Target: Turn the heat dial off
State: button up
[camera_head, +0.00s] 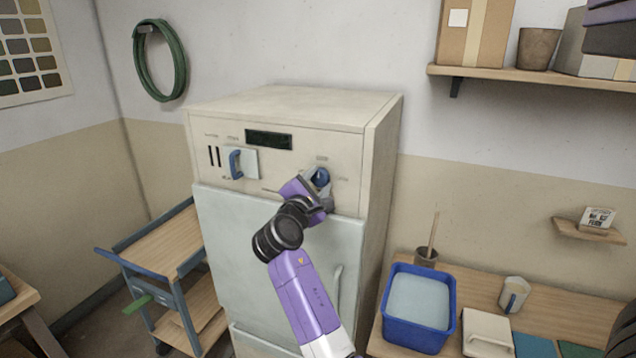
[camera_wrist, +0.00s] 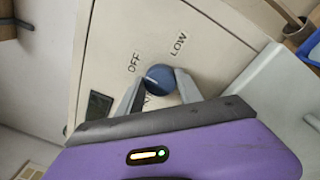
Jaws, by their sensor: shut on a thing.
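The heat dial (camera_head: 321,176) is a round blue knob on the upper right of the cream kiln-like cabinet's front panel. In the wrist view the dial (camera_wrist: 160,77) sits between my two grey fingers, with the labels OFF and LOW printed above it. A pale mark shows on the dial's left side. Another label below it is mostly hidden by my fingers. My gripper (camera_wrist: 158,92) is shut on the dial, one finger on each side; in the head view my gripper (camera_head: 318,188) covers the dial's lower part.
A blue lever handle (camera_head: 235,164) on a pale plate and a dark display (camera_head: 268,139) are left of the dial. A cart (camera_head: 165,245) stands left of the cabinet. A blue tub (camera_head: 416,335) stands on the table at right. A shelf (camera_head: 530,80) is above.

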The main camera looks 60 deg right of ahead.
jog(key=shift+f+n, duration=0.1)
jog(key=shift+n, duration=0.5)
jog(key=o, duration=1.4)
jog(key=shift+c, duration=0.2)
jog(key=s+a+b, duration=0.1)
jog(key=a+b, duration=0.1)
jog(key=a, duration=0.5)
jog(key=shift+a, duration=0.4)
jog(key=shift+s, duration=0.1)
